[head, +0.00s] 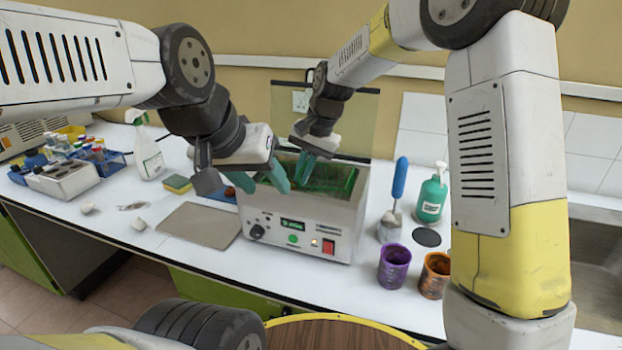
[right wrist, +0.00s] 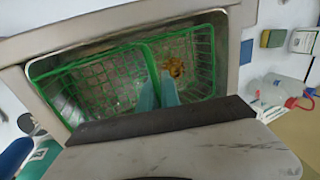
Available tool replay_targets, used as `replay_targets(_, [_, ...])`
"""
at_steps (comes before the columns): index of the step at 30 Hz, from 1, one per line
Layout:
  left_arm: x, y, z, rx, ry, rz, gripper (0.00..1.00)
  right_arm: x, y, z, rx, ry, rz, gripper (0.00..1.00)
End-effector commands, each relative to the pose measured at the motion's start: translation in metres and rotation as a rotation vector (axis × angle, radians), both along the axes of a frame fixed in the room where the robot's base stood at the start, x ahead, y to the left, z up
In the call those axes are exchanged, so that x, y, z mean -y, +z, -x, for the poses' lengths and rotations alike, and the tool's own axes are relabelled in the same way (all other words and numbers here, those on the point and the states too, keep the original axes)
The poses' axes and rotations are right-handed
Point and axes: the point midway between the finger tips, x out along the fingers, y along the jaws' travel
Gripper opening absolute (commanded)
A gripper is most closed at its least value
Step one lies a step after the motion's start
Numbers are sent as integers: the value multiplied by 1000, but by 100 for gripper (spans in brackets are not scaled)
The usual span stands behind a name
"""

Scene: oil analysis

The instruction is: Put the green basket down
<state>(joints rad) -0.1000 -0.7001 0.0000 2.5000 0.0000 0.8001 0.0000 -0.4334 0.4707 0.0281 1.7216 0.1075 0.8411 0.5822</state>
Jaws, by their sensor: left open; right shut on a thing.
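The green basket (head: 335,183) is a wire mesh basket inside the opening of the white bath (head: 275,222). In the right wrist view the basket (right wrist: 95,85) lies within the metal rim, with a green bar across its middle. My right gripper (head: 303,170) reaches down into the bath and is shut on the basket; its teal fingers (right wrist: 157,90) meet at the middle bar. A small orange-brown lump (right wrist: 176,67) shows in the right half. Whether the basket touches the bath floor I cannot tell. My left gripper (head: 259,180) is open and empty, in front of the bath's left side.
A grey plate (head: 200,225), a sponge (head: 177,184) and a spray bottle (head: 149,155) are left of the bath. A blue-handled tool (head: 399,180), a green bottle (head: 431,196), a purple cup (head: 394,266) and an orange cup (head: 434,275) stand to its right.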

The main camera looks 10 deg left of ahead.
Motion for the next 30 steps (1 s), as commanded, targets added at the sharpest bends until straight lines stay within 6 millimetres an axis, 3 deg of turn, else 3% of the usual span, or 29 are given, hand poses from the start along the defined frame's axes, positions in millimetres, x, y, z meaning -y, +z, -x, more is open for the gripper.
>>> replay_targets(4, [0, 0, 0, 0, 0, 0, 48, 0, -25, 1, -5, -1, 2, 0])
replay_targets(9, [0, 0, 0, 0, 0, 0, 48, 0, -38, 0, 0, 0, 0, 0])
replay_targets(14, [0, 0, 0, 0, 0, 0, 48, 0, -38, 0, 0, 0, 0, 0])
replay_targets(18, [0, 0, 0, 0, 0, 0, 48, 0, -39, 0, -1, 0, 1, 28])
replay_targets(30, [0, 0, 0, 0, 0, 0, 48, 2, -33, 0, 0, 0, 1, 28])
